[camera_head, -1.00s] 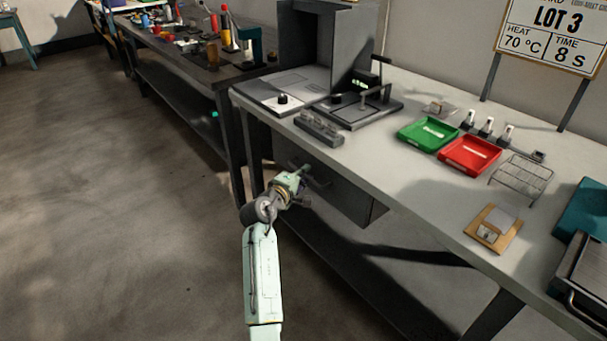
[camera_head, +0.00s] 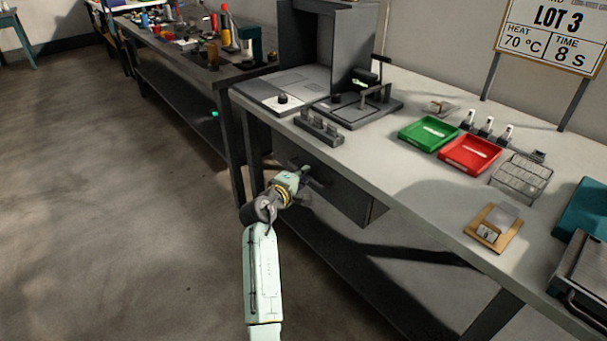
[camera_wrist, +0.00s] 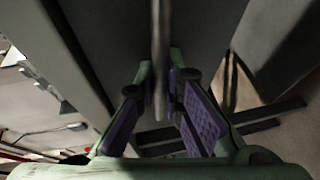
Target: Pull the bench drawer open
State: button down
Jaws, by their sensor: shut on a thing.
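The grey bench drawer (camera_head: 343,196) sits under the left part of the white-topped bench and looks shut, its front about flush with the frame. My gripper (camera_head: 304,174) is at the drawer's front, at the handle, which it partly hides in the head view. In the wrist view the handle (camera_wrist: 160,45) is a bar running down between the two purple-padded fingers of my gripper (camera_wrist: 162,85). The fingers are closed on it. The grey drawer front (camera_wrist: 205,35) fills the upper middle of that view.
The bench top (camera_head: 400,165) above bears a green tray (camera_head: 428,133), a red tray (camera_head: 469,155), a wire rack (camera_head: 521,177) and a grey press-like device (camera_head: 360,108). A lower shelf (camera_head: 340,270) runs under the bench. The floor (camera_head: 120,230) left of my arm is clear.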

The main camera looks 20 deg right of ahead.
jog(key=shift+a, duration=0.1)
jog(key=s+a, duration=0.3)
jog(key=a, duration=0.6)
jog(key=s+a+p, duration=0.1)
jog(key=s+a, duration=0.3)
jog(key=a, duration=0.6)
jog(key=s+a, duration=0.3)
jog(key=a, duration=0.7)
jog(key=shift+s, duration=0.35)
jog(key=c, duration=2)
grip_release()
jog(key=shift+o, duration=0.2)
jog(key=v, duration=1.2)
